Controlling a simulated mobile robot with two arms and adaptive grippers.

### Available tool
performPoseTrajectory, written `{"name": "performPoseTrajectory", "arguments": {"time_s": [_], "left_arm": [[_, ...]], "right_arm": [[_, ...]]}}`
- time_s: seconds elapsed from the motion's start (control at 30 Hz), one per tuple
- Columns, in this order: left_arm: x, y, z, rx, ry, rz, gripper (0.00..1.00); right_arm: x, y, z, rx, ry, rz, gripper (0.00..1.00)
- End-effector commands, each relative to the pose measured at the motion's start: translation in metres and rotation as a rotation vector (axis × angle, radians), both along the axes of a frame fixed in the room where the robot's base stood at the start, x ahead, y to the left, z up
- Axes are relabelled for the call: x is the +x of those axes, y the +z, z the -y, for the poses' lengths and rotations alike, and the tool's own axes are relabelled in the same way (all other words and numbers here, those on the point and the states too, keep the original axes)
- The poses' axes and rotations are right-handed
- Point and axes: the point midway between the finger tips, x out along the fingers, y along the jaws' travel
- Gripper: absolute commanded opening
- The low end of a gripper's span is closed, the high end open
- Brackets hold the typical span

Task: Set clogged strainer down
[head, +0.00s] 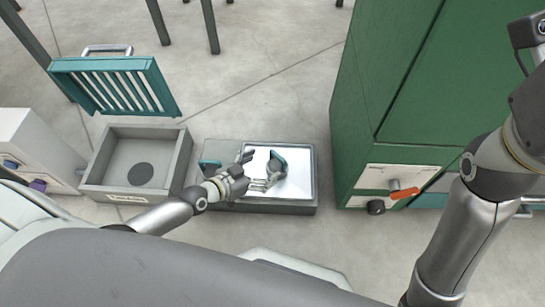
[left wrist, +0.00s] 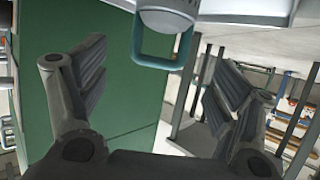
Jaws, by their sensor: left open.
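A small dark grey strainer with a teal loop handle (head: 277,161) is on the white-topped tray (head: 305,165) in the head view. In the left wrist view its teal handle (left wrist: 138,45) and pale rounded body show ahead of the fingers, cut by the top edge. My left gripper (head: 257,172) is open just left of the strainer, with its fingers spread. I cannot tell whether a finger touches the strainer. Clogging is not visible. My right arm is at the right of the head view, but its gripper does not show.
Another teal-topped item (head: 209,164) is left of my left gripper, partly hidden. An open grey box (head: 183,160) with a dark disc inside stands farther left, under a raised teal slatted lid (head: 115,68). A green cabinet (head: 352,110) with an orange-handled knob (head: 404,193) borders the right.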

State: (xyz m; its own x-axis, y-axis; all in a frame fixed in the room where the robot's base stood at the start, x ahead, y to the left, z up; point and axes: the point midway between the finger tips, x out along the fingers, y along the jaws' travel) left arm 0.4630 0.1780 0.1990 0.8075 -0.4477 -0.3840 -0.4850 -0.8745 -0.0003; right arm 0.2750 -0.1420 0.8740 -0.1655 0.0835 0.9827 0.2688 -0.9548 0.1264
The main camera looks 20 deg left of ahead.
Motion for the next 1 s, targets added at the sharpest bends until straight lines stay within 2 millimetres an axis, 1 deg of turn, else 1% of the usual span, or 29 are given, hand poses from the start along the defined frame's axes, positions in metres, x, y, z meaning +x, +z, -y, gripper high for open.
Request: {"name": "performPoseTrajectory", "arguments": {"time_s": [0.03,0.1,0.2,0.3,0.43,0.57,0.63,0.67,0.73,0.77,0.8,0.87,0.9,0.97,1.0], "left_arm": [[-0.01,0.007,-0.006,0.004,-0.002,-0.002,0.84],[-0.02,0.012,-0.011,0.003,-0.003,-0.002,0.84],[-0.031,0.016,-0.017,0.002,0.0,-0.002,0.84],[-0.038,0.019,-0.021,0.0,0.0,0.0,0.84],[-0.041,0.02,-0.022,-0.002,0.0,-0.001,0.84],[-0.04,0.021,-0.021,-0.004,0.001,0.003,0.84],[-0.033,0.03,-0.016,-0.015,0.001,0.031,0.84],[-0.028,0.039,-0.012,-0.024,0.003,0.053,0.84],[-0.011,0.07,0.003,-0.064,0.006,0.132,0.84],[-0.002,0.088,0.011,-0.084,0.008,0.181,0.84],[0.011,0.118,0.023,-0.119,0.01,0.254,0.84],[0.028,0.172,0.04,-0.178,0.015,0.384,0.84],[0.036,0.212,0.05,-0.221,0.02,0.478,0.84],[0.042,0.273,0.062,-0.282,0.024,0.621,0.84],[0.042,0.314,0.067,-0.326,0.027,0.718,0.84]], "right_arm": [[0.003,0.002,0.0,0.0,0.001,-0.016,0.4],[0.006,0.0,0.0,0.002,0.002,-0.029,0.4],[0.009,-0.003,0.001,0.003,0.003,-0.045,0.4],[0.01,-0.005,0.001,0.004,0.003,-0.053,0.4],[0.011,-0.007,0.001,0.005,0.004,-0.056,0.4],[0.011,-0.007,0.001,0.005,0.004,-0.056,0.4],[0.011,-0.007,0.001,0.005,0.004,-0.056,0.4],[0.011,-0.007,0.001,0.005,0.004,-0.056,0.4],[0.011,-0.007,0.001,0.005,0.004,-0.056,0.4],[0.011,-0.007,0.001,0.005,0.004,-0.055,0.4],[0.011,-0.007,0.001,0.005,0.004,-0.056,0.4],[0.011,-0.007,0.001,0.005,0.004,-0.056,0.4],[0.011,-0.007,0.001,0.005,0.004,-0.056,0.4],[0.011,-0.007,0.001,0.005,0.004,-0.056,0.4],[0.011,-0.007,0.001,0.005,0.004,-0.056,0.4]]}}
